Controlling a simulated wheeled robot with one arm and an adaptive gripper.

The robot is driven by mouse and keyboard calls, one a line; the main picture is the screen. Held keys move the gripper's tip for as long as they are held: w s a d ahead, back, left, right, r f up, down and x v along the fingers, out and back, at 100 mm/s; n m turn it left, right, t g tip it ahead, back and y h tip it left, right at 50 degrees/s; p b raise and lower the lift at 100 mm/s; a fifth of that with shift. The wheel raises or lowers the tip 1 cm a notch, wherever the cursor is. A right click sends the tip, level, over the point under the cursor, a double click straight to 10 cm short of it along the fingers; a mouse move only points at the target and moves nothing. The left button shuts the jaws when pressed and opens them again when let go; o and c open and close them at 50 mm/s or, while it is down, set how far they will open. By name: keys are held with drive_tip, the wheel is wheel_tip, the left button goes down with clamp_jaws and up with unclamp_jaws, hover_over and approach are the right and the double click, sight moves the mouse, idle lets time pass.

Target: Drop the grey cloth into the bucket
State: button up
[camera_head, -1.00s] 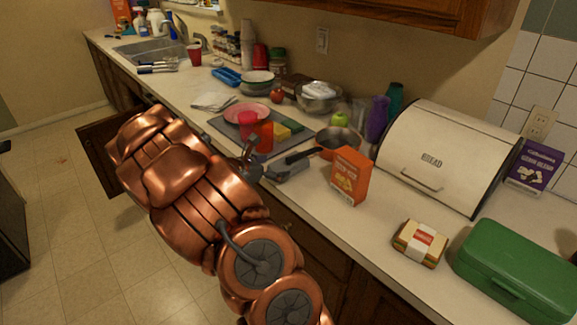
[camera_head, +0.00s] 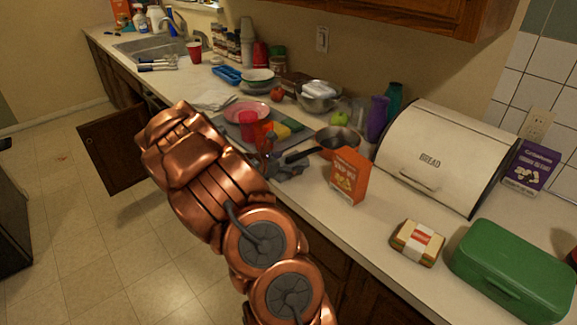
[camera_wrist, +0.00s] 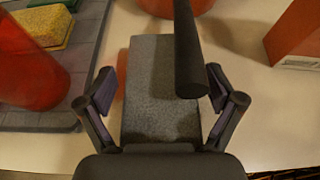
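The grey cloth (camera_wrist: 150,80) appears as a flat, folded grey rectangle in the middle of the wrist view. It lies on the white counter, and a dark pan handle (camera_wrist: 189,55) crosses above its right part. My gripper (camera_wrist: 158,92) is open, with one finger on each side of the cloth's near part; I cannot tell whether they touch it. In the head view the cloth (camera_head: 291,171) is partly hidden by my gripper (camera_head: 273,166), near the counter's front edge. I cannot make out a bucket in either view.
The pan (camera_head: 340,137) stands behind the cloth, and an orange box (camera_head: 348,177) is to its right. A red cup (camera_wrist: 28,65) and a grey board (camera_wrist: 88,40) are close on the left. An open cabinet door (camera_head: 108,148) hangs below the counter.

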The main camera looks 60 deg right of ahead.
drive_tip(key=c, duration=1.1)
drive_tip(key=shift+o, duration=0.2)
drive_tip(key=shift+b, duration=0.5)
drive_tip(key=w+a+b, duration=0.1)
drive_tip(key=w+a, duration=0.1)
drive_tip(key=a, duration=0.6)
drive_tip(key=w+a+b, duration=0.2)
drive_tip(key=w+a, duration=0.1)
drive_tip(key=a, duration=0.6)
drive_tip(key=shift+a+r, duration=0.15)
drive_tip(key=shift+a, duration=0.05)
